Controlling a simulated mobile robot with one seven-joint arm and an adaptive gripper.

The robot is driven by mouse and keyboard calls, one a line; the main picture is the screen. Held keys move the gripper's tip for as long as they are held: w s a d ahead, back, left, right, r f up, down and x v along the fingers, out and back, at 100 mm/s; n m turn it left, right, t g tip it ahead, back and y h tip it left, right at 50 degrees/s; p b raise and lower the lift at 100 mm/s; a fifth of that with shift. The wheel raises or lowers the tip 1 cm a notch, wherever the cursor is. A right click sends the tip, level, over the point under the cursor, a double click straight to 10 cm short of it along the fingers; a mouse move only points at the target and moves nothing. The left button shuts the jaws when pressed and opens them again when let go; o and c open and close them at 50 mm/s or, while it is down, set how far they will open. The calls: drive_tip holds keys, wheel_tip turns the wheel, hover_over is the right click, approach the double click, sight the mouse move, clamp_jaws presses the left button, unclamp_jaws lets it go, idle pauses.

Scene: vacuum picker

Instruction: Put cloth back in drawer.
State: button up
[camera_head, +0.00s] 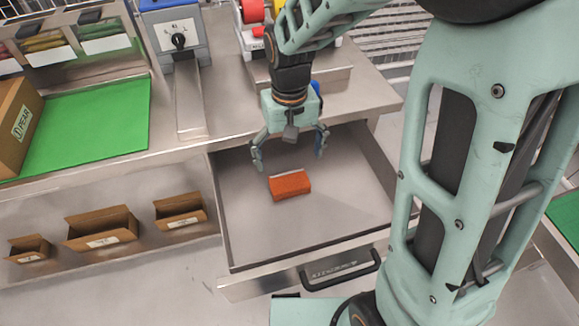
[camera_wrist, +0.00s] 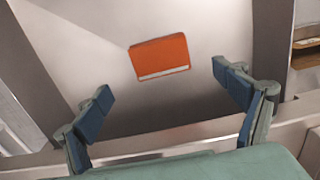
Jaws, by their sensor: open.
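An orange folded cloth (camera_head: 290,186) with a pale edge lies flat on the floor of the open metal drawer (camera_head: 340,215). It also shows in the wrist view (camera_wrist: 160,57), beyond and between my fingers. My gripper (camera_head: 290,150) is open and empty, pointing down over the rear part of the drawer. In the wrist view my two blue-padded fingers (camera_wrist: 168,105) are spread wide, and the cloth is apart from both. The drawer is pulled out, with its black handle (camera_head: 340,272) at the front.
A steel counter (camera_head: 180,110) runs behind the drawer, with a green mat (camera_head: 95,125) and a cardboard box (camera_head: 15,125) at left. Several small cardboard bins (camera_head: 102,228) stand on a shelf left of the drawer. The drawer floor around the cloth is clear.

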drive_tip(key=shift+r, duration=1.45)
